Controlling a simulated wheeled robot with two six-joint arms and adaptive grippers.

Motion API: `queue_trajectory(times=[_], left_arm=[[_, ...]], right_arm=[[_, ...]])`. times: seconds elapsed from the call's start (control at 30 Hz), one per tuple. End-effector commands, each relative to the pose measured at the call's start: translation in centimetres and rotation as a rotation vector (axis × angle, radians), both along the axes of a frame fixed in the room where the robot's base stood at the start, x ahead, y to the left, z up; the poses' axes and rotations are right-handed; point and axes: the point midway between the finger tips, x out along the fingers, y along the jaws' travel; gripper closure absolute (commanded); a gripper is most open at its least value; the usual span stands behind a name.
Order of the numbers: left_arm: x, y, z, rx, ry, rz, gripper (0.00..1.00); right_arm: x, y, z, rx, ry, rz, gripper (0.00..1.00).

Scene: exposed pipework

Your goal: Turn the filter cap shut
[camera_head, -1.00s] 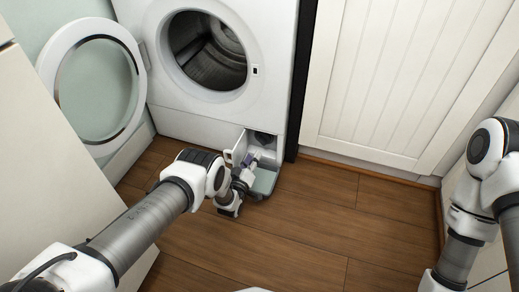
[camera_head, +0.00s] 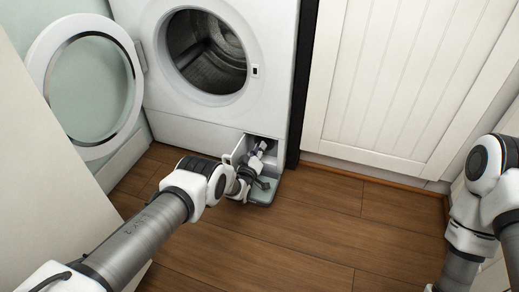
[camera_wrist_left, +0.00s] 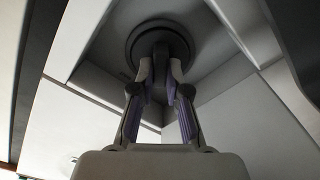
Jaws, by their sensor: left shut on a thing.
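The filter cap (camera_wrist_left: 158,38) is a dark round disc with a raised grip, set in a recess low on the washing machine (camera_head: 190,128). My left gripper (camera_wrist_left: 160,72) has its two purple-padded fingers closed on the cap's grip in the left wrist view. In the head view the left gripper (camera_head: 262,148) reaches into the recess at the machine's lower right corner, and the cap is mostly hidden there. Of my right arm, only links show at the right edge; its gripper is out of view.
A grey-green tray (camera_head: 263,193) lies on the floor under the recess. A small white flap (camera_head: 240,148) stands open beside it. The round machine door (camera_head: 85,85) is open at the left. A white cupboard (camera_head: 400,80) stands to the right. The wooden floor (camera_head: 300,230) in front is clear.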

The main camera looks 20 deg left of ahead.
Motion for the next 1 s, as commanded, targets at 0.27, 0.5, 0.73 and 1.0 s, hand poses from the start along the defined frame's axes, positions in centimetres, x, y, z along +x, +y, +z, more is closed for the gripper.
queue_trajectory(times=[0.27, 0.5, 0.73, 1.0], left_arm=[[0.00, -0.01, 0.01, 0.036, -0.002, 0.000, 1.00], [0.00, -0.06, 0.04, 0.160, -0.009, 0.000, 1.00], [-0.01, -0.15, 0.09, 0.340, -0.019, 0.000, 1.00], [-0.01, -0.26, 0.10, 0.546, -0.031, 0.000, 1.00]], right_arm=[[-0.03, 0.00, -0.02, 0.000, 0.001, 0.000, 1.00], [-0.03, 0.00, -0.02, 0.000, 0.001, 0.000, 1.00], [-0.03, 0.00, -0.03, 0.000, 0.001, 0.000, 1.00], [-0.03, 0.00, -0.03, 0.000, 0.001, 0.000, 1.00]])
